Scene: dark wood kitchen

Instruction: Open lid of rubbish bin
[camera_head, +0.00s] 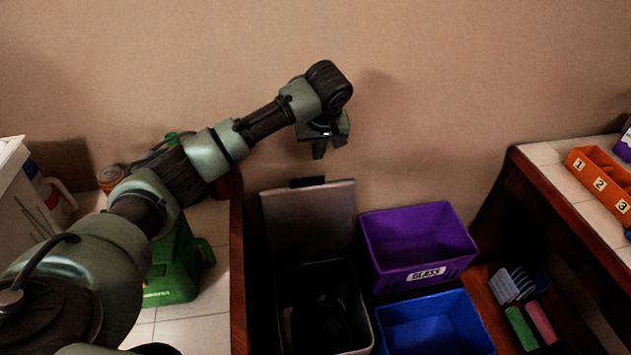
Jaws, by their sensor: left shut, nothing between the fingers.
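The rubbish bin (369,326) stands on the floor between two counters, with a dark inside. Its grey lid (311,222) is raised and stands up at the back of the bin, leaning near the wall. My left gripper (319,150) is shut and empty, above the upper edge of the lid, and looks apart from it. My left arm reaches in from the lower left over the left counter. My right gripper is not in view.
A purple bin (418,243) marked GLASS and a blue bin (435,325) stand right of the rubbish bin. A green container (178,272) sits on the left counter. An orange numbered box (598,180) sits on the right counter. Brushes (513,287) lie below it.

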